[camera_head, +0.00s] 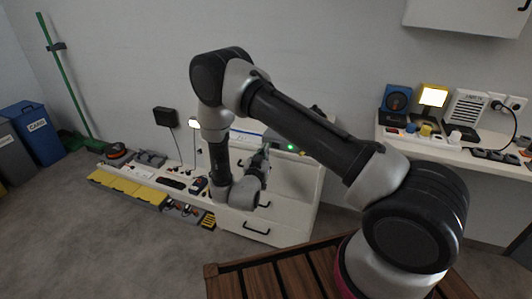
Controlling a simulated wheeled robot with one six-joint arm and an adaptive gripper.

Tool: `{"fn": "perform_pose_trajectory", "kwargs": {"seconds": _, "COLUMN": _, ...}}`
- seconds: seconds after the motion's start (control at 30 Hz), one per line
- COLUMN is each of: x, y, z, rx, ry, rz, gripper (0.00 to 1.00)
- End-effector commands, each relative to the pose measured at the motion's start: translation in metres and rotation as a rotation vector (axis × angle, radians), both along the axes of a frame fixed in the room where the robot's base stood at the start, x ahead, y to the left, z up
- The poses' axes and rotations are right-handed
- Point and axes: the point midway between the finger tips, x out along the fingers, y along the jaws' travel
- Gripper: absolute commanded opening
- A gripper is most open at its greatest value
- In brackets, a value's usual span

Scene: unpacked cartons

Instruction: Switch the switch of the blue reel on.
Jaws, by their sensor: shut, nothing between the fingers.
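A blue unit with a dark round face (396,98), which looks like the blue reel, stands on the white shelf at the right. Its switch is too small to make out, so its state cannot be told. My gripper (262,160) is small in the middle of the view, low over the white drawer unit (272,222), at the end of my folded arm. It is shut and empty. It is well to the left of the blue unit and apart from it.
A yellow lit lamp (433,96), a white box with a grille (465,108) and a wall socket with a plug (514,103) are beside the blue unit. Small items line the shelf's front (445,150). A low bench with tools (150,180) is at left; grey floor (90,250) is clear.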

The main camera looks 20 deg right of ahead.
Motion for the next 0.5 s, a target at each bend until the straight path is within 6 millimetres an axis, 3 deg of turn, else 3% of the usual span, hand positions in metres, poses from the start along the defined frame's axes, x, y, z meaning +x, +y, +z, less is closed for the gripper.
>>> {"fn": "perform_pose_trajectory", "kwargs": {"seconds": 0.5, "x": -0.050, "y": 0.048, "z": 0.000, "rx": -0.001, "ry": 0.000, "rz": 0.002, "gripper": 0.00}}
